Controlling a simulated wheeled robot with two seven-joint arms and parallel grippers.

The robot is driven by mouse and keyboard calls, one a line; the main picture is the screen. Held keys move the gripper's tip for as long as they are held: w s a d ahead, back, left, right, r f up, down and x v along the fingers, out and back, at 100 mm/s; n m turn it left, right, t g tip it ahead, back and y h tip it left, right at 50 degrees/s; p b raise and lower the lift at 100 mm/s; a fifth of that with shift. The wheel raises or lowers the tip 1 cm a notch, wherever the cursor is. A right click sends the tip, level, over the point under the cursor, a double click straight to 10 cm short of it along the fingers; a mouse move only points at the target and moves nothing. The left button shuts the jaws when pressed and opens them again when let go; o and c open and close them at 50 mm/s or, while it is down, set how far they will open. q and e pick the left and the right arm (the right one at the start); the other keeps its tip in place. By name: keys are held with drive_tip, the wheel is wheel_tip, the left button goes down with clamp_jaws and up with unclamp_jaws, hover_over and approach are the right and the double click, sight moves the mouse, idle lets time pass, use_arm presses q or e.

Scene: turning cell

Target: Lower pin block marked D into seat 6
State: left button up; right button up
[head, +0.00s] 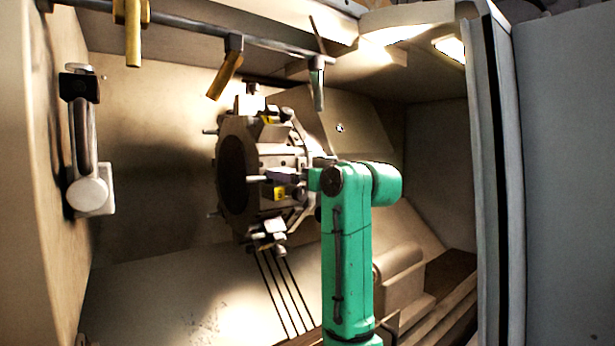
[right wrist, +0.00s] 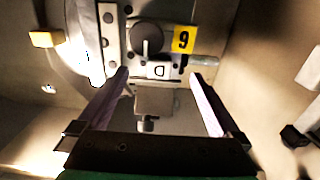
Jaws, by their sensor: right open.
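The pin block marked D (right wrist: 158,71) shows in the right wrist view at the turret face, just below a yellow tag (right wrist: 184,40) that reads as 9, or as an upside-down 6. It appears to sit at that tagged place; how deep it sits I cannot tell. My right gripper (right wrist: 160,76) is open, with one finger on each side of the block and gaps showing. In the head view, my green right arm reaches the turret (head: 236,172), and its gripper (head: 287,177) is small there beside a yellow tag (head: 280,194). My left gripper is not in view.
The turret carries several tool holders and protruding pins around its rim. A rail (head: 190,22) with hanging yellow-handled tools runs above. A handled fitting (head: 88,185) is on the left wall. A door edge (head: 490,170) bounds the right side.

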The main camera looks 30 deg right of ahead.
drive_tip(key=s+d+b, duration=0.2)
drive_tip(key=s+b, duration=0.3)
drive_tip(key=s, duration=0.9)
drive_tip(key=shift+r, duration=0.15)
